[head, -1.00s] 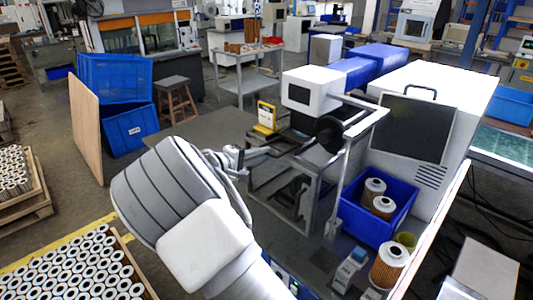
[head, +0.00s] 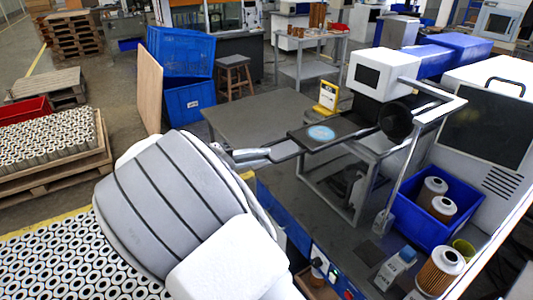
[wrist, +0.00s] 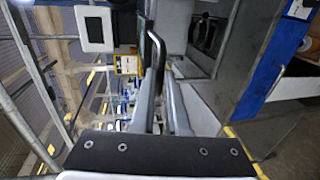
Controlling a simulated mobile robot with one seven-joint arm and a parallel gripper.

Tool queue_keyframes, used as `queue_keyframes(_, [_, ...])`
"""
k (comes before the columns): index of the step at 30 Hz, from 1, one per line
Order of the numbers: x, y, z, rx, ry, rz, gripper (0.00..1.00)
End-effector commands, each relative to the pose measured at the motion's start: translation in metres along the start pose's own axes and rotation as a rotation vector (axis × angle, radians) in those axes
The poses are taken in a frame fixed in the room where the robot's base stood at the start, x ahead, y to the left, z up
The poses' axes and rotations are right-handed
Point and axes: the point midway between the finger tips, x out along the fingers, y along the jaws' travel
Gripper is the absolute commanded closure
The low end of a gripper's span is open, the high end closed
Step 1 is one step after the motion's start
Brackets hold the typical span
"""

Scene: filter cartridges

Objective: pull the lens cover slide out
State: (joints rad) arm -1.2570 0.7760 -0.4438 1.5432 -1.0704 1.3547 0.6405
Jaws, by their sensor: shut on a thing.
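The lens cover slide (head: 343,127) is a flat black plate with a light blue disc on it. It extends leftward from beneath the white machine head (head: 384,73), beside the dark round lens (head: 395,119). The disc lies in the open, left of the lens. The slide's dark bent handle (head: 286,151) is at its left end. My gripper (head: 268,155) is shut on this handle. In the wrist view, the handle (wrist: 156,52) runs between the grey fingers of my gripper (wrist: 160,85). Whether the slide's right end is still in its guide is hidden.
A grey table (head: 255,118) stands behind the gripper, with a yellow-framed sign (head: 328,96) near the slide. A metal frame (head: 340,190) stands below the slide. A blue bin (head: 410,215) holds filter cartridges. Many cartridges stand at lower left (head: 50,255).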

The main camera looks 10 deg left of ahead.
Motion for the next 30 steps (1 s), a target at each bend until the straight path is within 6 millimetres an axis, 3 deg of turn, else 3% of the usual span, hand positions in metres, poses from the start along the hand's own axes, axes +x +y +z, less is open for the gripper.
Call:
queue_keyframes(8, [0.000,0.000,0.000,0.000,-0.001,0.001,1.00])
queue_keyframes(9, [0.000,0.000,0.000,0.000,-0.001,0.001,0.82])
queue_keyframes(13, [0.000,0.000,0.000,0.000,-0.001,0.001,0.59])
queue_keyframes(23, [-0.002,0.000,0.000,0.000,0.000,0.000,0.58])
queue_keyframes(30, [-0.035,0.000,-0.001,0.001,0.004,-0.001,0.58])
